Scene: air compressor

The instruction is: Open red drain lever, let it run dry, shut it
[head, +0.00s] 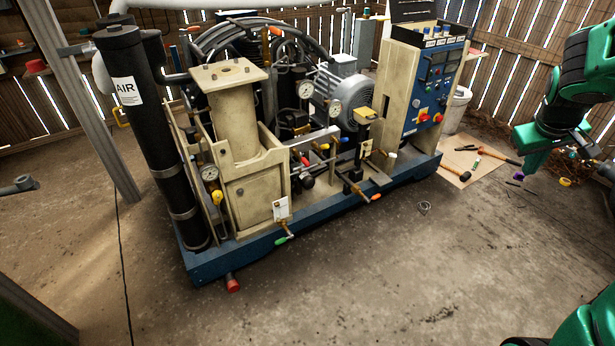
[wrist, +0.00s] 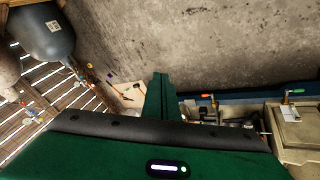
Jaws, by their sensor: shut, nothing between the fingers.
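The air compressor stands on a blue base (head: 330,205) in the head view. Several small levers stick out along its front: a red-orange one (head: 375,197), a green one (head: 283,239), and a small red handle (head: 305,161) further in. A red end piece (head: 232,285) sits low at the front left of the base. I cannot tell which red part is the drain lever, nor its setting. My gripper (head: 528,158) is to the right of the compressor, apart from it and above the floor. Its shut, empty green fingers show in the wrist view (wrist: 160,80).
A control panel (head: 430,85) with a red knob is at the machine's right end. A board with tools (head: 475,160) and a pale bucket (head: 457,108) are behind right. A metal post (head: 90,100) stands at left. The floor in front is mostly clear.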

